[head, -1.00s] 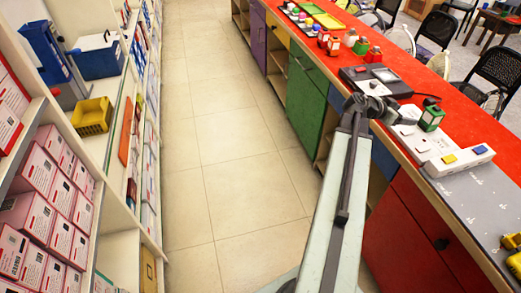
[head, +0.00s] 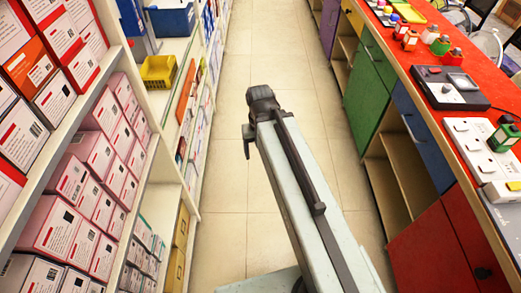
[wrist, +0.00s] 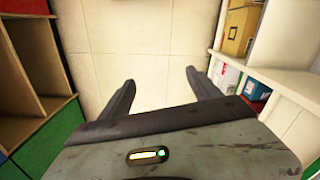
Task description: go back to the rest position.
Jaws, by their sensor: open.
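My gripper shows in the wrist view (wrist: 158,82), with its two dark fingers spread apart and nothing between them. Pale floor tiles (wrist: 140,50) lie beyond the fingers. In the head view my arm reaches forward over the aisle, and its dark end (head: 255,125) hangs above the floor, clear of both the shelves and the counter. The fingers themselves are hard to make out in the head view.
White shelves (head: 140,175) with pink-and-white boxes (head: 95,150) and a yellow bin (head: 158,71) line the left. A red-topped counter (head: 440,50) with coloured doors, a grey device (head: 450,88) and white power strips stands on the right. The tiled aisle (head: 225,200) between is free.

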